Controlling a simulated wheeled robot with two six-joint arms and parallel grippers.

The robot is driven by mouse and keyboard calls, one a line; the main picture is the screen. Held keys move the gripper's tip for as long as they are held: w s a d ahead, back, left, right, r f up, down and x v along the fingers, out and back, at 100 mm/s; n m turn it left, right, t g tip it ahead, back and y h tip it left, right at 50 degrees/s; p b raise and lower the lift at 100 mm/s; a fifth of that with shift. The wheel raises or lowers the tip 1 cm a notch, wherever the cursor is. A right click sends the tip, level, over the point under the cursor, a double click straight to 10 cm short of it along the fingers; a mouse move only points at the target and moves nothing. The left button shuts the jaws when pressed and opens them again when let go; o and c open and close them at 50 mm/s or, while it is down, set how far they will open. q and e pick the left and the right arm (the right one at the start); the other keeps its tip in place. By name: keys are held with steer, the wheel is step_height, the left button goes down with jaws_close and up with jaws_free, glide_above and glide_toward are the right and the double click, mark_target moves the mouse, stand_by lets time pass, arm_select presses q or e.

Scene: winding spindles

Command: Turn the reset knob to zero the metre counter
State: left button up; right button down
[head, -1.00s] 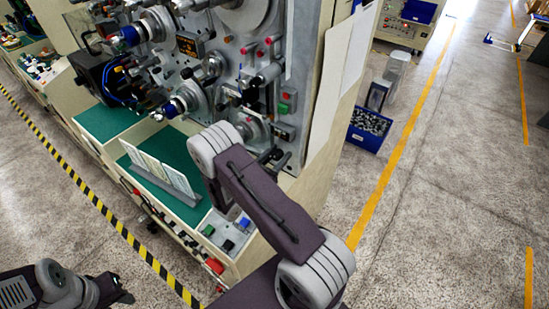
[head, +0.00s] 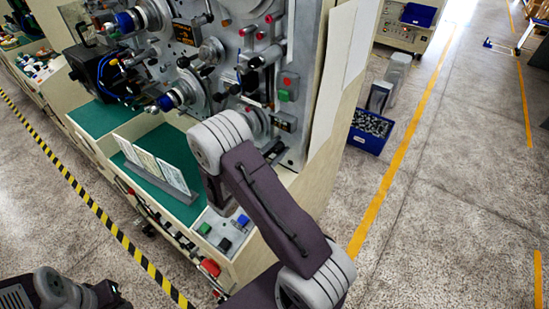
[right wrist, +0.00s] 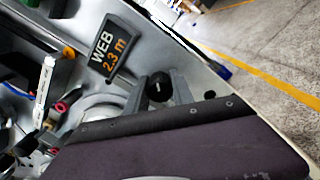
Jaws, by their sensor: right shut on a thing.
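The metre counter (right wrist: 110,48) is a dark display reading "WEB 2.3 m" in the right wrist view. A black round knob (right wrist: 160,91) on the grey machine panel shows below and right of the counter. My right gripper (right wrist: 157,80) has one grey finger on each side of this knob and is shut on it. In the head view my right gripper (head: 272,151) is at the lower right of the machine face, largely behind my own arm. My left gripper (head: 119,303) is at the bottom left edge, cut off and dark, away from the machine.
The winding machine (head: 325,140) carries several spindles and a red and green button pair (head: 287,88). A blue bin (head: 369,132) stands on the floor at right.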

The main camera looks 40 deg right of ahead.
steer(key=shift+m, duration=0.3)
steer(key=m+b, duration=0.2)
steer(key=b, duration=0.2)
steer(key=m+b, duration=0.6)
steer(key=b, duration=0.1)
steer(key=shift+f+b, duration=0.3)
steer(key=shift+f, duration=0.1)
steer(key=shift+r+m+b, duration=0.2)
steer(key=shift+m+b, duration=0.15)
steer(key=shift+m, duration=0.05)
arm_select(q)
step_height(320, 180, down, 13)
steer(key=shift+r, duration=0.1)
